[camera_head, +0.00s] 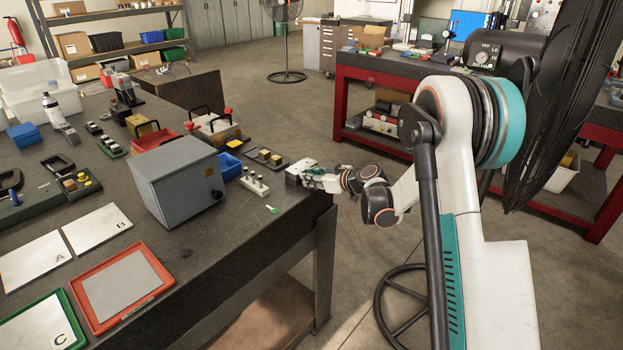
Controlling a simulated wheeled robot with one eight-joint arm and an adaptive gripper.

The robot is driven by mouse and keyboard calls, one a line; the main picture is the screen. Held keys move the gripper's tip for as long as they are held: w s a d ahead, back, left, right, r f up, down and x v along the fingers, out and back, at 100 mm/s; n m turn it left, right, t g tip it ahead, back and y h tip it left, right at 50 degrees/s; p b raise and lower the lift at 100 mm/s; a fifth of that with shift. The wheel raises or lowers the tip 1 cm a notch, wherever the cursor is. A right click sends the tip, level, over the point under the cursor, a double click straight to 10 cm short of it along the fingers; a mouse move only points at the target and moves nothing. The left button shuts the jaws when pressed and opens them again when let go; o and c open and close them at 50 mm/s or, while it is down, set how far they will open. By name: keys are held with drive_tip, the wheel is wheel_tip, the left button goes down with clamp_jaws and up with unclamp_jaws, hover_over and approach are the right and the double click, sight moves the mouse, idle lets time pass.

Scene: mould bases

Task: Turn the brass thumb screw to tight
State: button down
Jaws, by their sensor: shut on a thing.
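A small grey metal block (298,167) sits at the far right corner of the dark workbench (262,232). My gripper (309,177) reaches in from the right, low over that corner, with its fingers at the block. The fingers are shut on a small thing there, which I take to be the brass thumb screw. The screw itself is hidden by the fingers and too small to make out, so how far it is turned does not show.
A green-headed key (272,209), a pale block with pegs (254,181) and a dark plate with brass-coloured pieces (266,158) lie left of my gripper. A grey box (178,182) stands farther left. A red-framed bench (340,108) is behind, across open floor.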

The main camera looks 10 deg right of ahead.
drive_tip(key=m+y, duration=0.1)
drive_tip(key=m+g, duration=0.1)
drive_tip(key=m, duration=0.1)
drive_tip(key=shift+w+d+y+b, duration=0.15)
drive_tip(key=shift+d+y+b, duration=0.05)
drive_tip(key=shift+y+b, duration=0.2)
drive_tip(key=m+y, duration=0.1)
drive_tip(key=m+g+y+b, duration=0.1)
drive_tip(key=m, duration=0.1)
drive_tip(key=shift+w+d+f, duration=0.1)
drive_tip(key=shift+d+f, duration=0.05)
drive_tip(key=shift+f, duration=0.05)
drive_tip(key=m+y, duration=0.1)
drive_tip(key=m+b, duration=0.1)
drive_tip(key=m, duration=0.1)
drive_tip(key=shift+d+f+m+y+b, duration=0.1)
drive_tip(key=shift+f+m+y+b, duration=0.1)
drive_tip(key=shift+m+y+b, duration=0.15)
drive_tip(key=m+y+b, duration=0.1)
drive_tip(key=m, duration=0.2)
drive_tip(key=shift+f+y, duration=0.15)
drive_tip(key=shift+y, duration=0.2)
drive_tip(key=shift+m, duration=0.45)
drive_tip(key=c, duration=1.4)
unclamp_jaws()
drive_tip(key=shift+c, duration=0.2)
drive_tip(key=shift+d, duration=0.1)
